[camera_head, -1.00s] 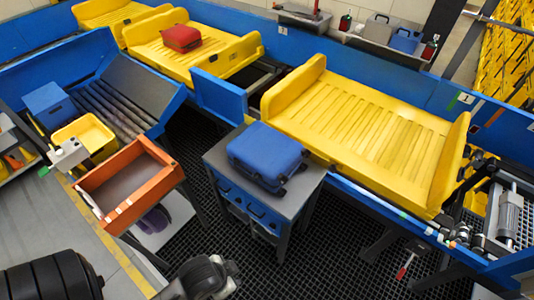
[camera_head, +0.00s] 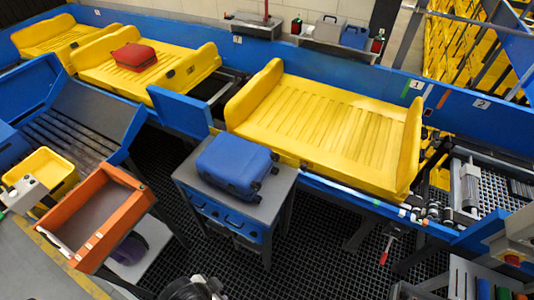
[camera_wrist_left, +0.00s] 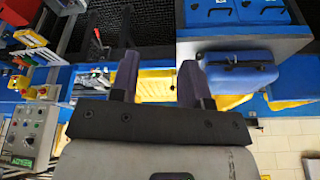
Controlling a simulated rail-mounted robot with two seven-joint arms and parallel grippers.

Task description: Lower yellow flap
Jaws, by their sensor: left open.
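The near yellow tray (camera_head: 320,120) sits on the blue conveyor in the head view. Its raised left end flap (camera_head: 254,95) and right end flap (camera_head: 410,150) both stand upright, and the ribbed bed between them is empty. My left gripper (camera_wrist_left: 158,80) shows in the wrist view with its two dark fingers apart and nothing between them. Yellow surfaces (camera_wrist_left: 155,84) show behind the fingers there, partly hidden by them. The left gripper is not touching any flap that I can see. My right gripper is in neither view.
A blue suitcase (camera_head: 235,163) lies on a grey-topped cart (camera_head: 191,183) in front of the conveyor. Another yellow tray (camera_head: 190,70) carries a red suitcase (camera_head: 135,56). An orange bin (camera_head: 92,225) is at lower left. Rollers and machinery (camera_head: 465,190) adjoin the tray's right end.

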